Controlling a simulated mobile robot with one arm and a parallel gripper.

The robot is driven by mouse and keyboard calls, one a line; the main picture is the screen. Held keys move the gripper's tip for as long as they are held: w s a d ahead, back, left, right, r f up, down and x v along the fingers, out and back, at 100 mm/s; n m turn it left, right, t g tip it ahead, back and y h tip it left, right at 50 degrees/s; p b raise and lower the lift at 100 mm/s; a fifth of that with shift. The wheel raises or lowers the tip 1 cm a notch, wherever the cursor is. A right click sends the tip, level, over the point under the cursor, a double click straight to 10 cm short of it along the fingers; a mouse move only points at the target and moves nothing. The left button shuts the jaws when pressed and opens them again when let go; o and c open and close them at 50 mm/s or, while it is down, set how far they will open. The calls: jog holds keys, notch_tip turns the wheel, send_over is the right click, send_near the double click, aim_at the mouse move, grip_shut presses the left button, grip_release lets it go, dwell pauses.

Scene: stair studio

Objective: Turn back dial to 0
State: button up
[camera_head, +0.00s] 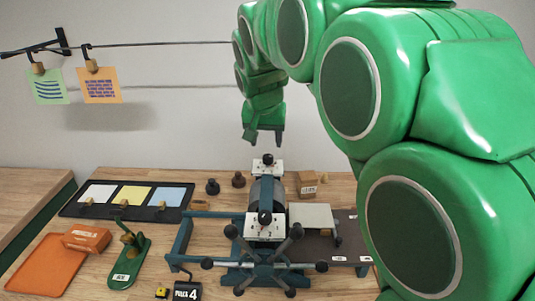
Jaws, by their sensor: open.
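The press-like machine (250,240) stands on the wooden table with two white dial plates on top. The back dial (267,163) has a black knob on a small white plate; its digits are too small to read. The front dial (265,222) has a black knob and printed numbers that I cannot read surely. My green gripper (264,136) points down above and just behind the back dial, apart from it. It is open, with nothing seen between its fingers.
A spoked hand wheel (266,260) is at the machine's front. Black knobs (238,180) and a cardboard box (308,184) flank the back dial.

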aim_at(268, 156)
jog(key=shift+x, duration=3.5)
jog(key=c, duration=1)
jog(key=shift+c, duration=0.2)
jog(key=shift+n, duration=0.4)
jog(key=n+y, duration=0.1)
jog(key=n, duration=0.1)
jog(key=n+y, duration=0.1)
jog(key=n, duration=0.1)
jog(key=shift+d+n+g, duration=0.2)
jog(key=shift+n+g, duration=0.1)
jog(key=shift+d+f+n+g+y, duration=0.15)
jog(key=shift+n+y, duration=0.25)
jog(key=shift+n, duration=0.75)
jog(key=shift+a+r+n+g+y, duration=0.1)
jog(key=shift+n+g+y, duration=0.25)
jog(key=shift+n, duration=0.8)
